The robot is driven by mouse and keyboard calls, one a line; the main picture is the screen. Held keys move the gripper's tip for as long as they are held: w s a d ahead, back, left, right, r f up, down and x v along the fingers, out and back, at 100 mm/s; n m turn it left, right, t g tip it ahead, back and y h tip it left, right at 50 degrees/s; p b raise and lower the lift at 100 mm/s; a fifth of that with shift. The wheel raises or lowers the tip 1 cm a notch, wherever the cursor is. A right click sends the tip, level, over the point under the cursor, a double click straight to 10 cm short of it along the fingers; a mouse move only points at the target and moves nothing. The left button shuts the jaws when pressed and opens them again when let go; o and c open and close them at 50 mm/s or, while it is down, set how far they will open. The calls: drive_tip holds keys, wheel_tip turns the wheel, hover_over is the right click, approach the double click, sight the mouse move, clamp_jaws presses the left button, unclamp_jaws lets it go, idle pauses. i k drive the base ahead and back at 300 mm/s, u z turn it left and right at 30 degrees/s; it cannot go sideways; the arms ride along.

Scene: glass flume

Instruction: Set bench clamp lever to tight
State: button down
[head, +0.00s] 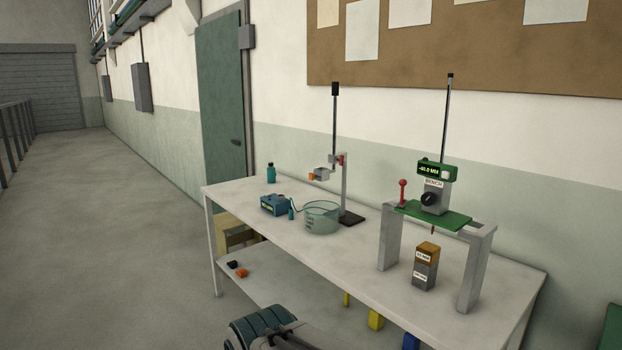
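A red lever with a round knob (402,190) stands roughly upright at the left end of a green plate (432,214). The plate lies across a grey bridge-like stand (389,240) on the right part of the bench. Beside the lever, a grey block labelled "BENCH" (434,203) carries a black knob and a green display (436,170) reading about -40.0 MM. I cannot read any tight or loose marking at the lever. My gripper's fingers are not in view; only part of my arm shows at the bottom edge, well short of the lever.
The white bench (300,256) also holds a glass beaker (321,218), a retort stand (345,190), a blue meter (273,205), a teal bottle (271,172) and stacked labelled blocks (425,267). The floor (130,230) left of the bench is clear.

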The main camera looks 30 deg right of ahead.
sight(402, 181)
drive_tip(key=i, duration=0.65)
drive_tip(key=z, duration=0.85)
drive_tip(key=i, duration=0.6)
drive_tip(key=z, duration=0.75)
